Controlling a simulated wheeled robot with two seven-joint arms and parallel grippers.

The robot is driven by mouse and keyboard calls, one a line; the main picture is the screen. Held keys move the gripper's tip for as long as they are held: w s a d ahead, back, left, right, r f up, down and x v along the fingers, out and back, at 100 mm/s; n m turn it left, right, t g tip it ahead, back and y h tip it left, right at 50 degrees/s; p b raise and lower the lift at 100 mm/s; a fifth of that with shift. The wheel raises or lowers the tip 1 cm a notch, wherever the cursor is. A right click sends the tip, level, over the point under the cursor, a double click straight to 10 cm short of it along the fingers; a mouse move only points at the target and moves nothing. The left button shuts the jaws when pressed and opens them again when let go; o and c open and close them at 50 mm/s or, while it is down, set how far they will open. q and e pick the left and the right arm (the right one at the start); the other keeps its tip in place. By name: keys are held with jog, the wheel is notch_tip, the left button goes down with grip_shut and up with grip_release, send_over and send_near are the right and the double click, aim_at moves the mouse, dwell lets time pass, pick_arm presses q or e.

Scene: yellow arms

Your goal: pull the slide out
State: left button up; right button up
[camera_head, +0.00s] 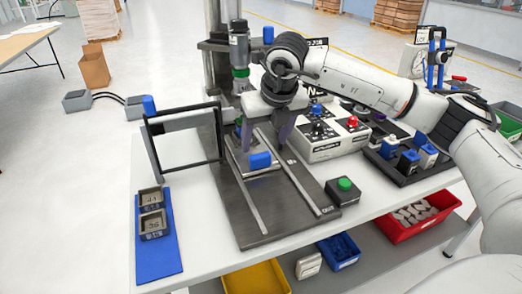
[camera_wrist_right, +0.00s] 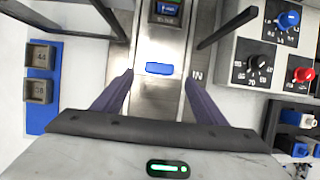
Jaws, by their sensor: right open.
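The slide fixture is a dark metal plate (camera_head: 255,215) with two rails on the white table, marked IN at the far end and OUT at the near end. A blue handle block (camera_head: 260,160) sits between the rails toward the far half; it also shows in the right wrist view (camera_wrist_right: 159,68). My right gripper (camera_head: 265,138) is open above the fixture, its purple fingers pointing down. In the right wrist view its fingers (camera_wrist_right: 160,78) stand on either side of the blue block, with gaps on both sides. Whether they are level with it I cannot tell. My left gripper is not in view.
A framed clear panel (camera_head: 190,138) stands left of the fixture, close to my gripper. A control box (camera_head: 325,140) with knobs is at the right. A green button box (camera_head: 343,192) is near the OUT end. A blue mat (camera_head: 158,255) with two small blocks lies left.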

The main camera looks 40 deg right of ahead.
aim_at(260, 155)
jog(key=x, duration=0.6)
jog(key=shift+w+f, duration=0.15)
jog(key=shift+f, duration=0.15)
jog(key=shift+c, duration=0.2)
jog(key=c, duration=1.4)
jog(key=shift+a, duration=0.1)
jog(key=shift+c, duration=0.3)
